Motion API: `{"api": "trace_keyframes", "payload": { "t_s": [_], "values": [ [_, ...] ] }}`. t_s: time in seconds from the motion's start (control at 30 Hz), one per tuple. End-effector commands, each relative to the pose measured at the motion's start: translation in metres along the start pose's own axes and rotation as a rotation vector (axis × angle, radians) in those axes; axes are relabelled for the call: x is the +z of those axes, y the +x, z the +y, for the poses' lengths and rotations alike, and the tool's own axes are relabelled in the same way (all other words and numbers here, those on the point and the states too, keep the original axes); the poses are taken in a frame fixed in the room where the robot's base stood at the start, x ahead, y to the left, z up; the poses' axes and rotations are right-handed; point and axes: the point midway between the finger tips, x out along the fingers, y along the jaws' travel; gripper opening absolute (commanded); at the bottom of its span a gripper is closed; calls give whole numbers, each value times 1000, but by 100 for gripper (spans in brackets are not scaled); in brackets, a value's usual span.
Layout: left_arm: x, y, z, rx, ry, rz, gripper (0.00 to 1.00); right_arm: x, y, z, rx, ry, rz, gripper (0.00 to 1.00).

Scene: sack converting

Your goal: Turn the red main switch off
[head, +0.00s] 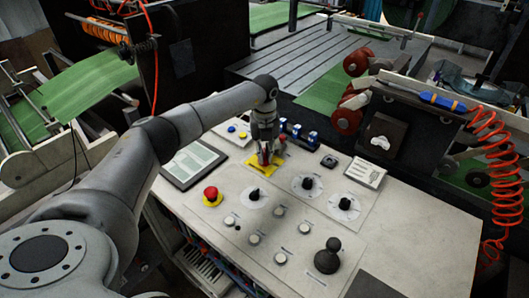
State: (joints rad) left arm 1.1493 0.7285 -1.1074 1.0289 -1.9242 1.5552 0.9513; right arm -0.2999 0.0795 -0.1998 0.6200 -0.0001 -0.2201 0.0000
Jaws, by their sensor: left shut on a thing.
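The red main switch (264,158) sits on a yellow plate (256,168) near the back of the pale control panel. My left gripper (264,154) reaches down over it from above and is shut on it. The fingers hide much of the switch, so its exact angle is hard to tell. My right gripper is not in this view.
A red emergency button (211,194) stands at front left of the switch. Black knobs (307,183), a joystick (328,256) and several pale buttons fill the panel. Blue-and-black switches (300,135) stand just right of my gripper. A tablet-like screen (193,163) lies left.

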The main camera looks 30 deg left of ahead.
Motion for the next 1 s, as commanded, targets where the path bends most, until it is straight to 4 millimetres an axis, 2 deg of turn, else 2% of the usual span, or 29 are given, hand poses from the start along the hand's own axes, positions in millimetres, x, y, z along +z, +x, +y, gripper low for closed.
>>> {"api": "trace_keyframes", "payload": {
  "t_s": [0.3, 0.33, 0.47, 0.8, 0.87, 1.0],
  "values": [
    [2, -2, 0, -3, -6, -4, 0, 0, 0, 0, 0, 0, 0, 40],
    [2, -2, 0, -3, -6, -4, 15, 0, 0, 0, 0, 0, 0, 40],
    [1, -1, 0, -3, -4, -3, 31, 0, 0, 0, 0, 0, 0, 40],
    [1, -2, 0, -2, -2, -2, 32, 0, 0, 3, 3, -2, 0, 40],
    [1, -6, 0, -2, -2, -2, 32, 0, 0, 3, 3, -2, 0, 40],
    [2, -26, -1, -4, -1, -5, 32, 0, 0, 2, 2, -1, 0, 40]
  ]
}}
